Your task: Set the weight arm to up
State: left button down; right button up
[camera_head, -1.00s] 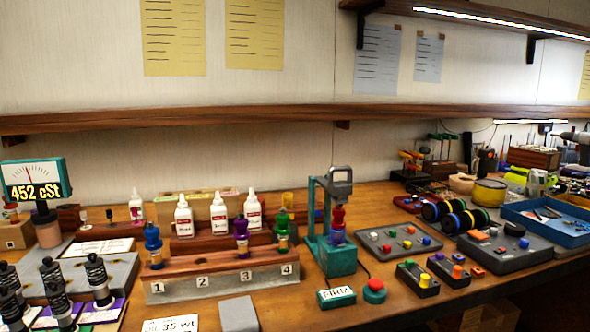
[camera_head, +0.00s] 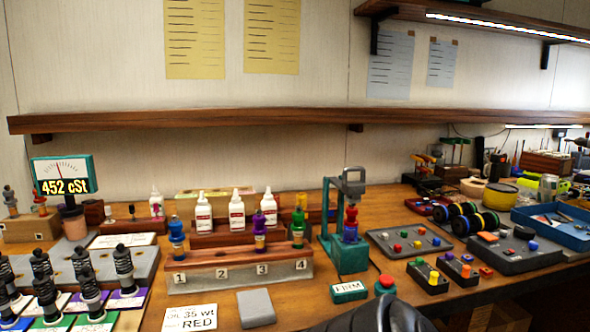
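The teal test stand (camera_head: 327,228) stands upright near the middle of the bench. A grey block with an opening (camera_head: 352,183) sits at its top and looks like the weight arm, above a small red and purple damper (camera_head: 350,222) on the teal base. The block and the damper look close together; I cannot tell whether they touch. A teal sign reading FIRM (camera_head: 348,292) and a red button (camera_head: 386,285) are in front of the stand. A dark rounded part, probably of my own arm, shows at the bottom edge. No gripper fingers are in view.
A numbered rack (camera_head: 238,274) with several coloured dampers stands left of the test stand. A grey block (camera_head: 256,307) and a "35 wt RED" card (camera_head: 190,318) lie in front of the rack.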

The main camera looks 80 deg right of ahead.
aim_at(353, 191)
jog(key=k, duration=0.6)
jog(key=z, duration=0.9)
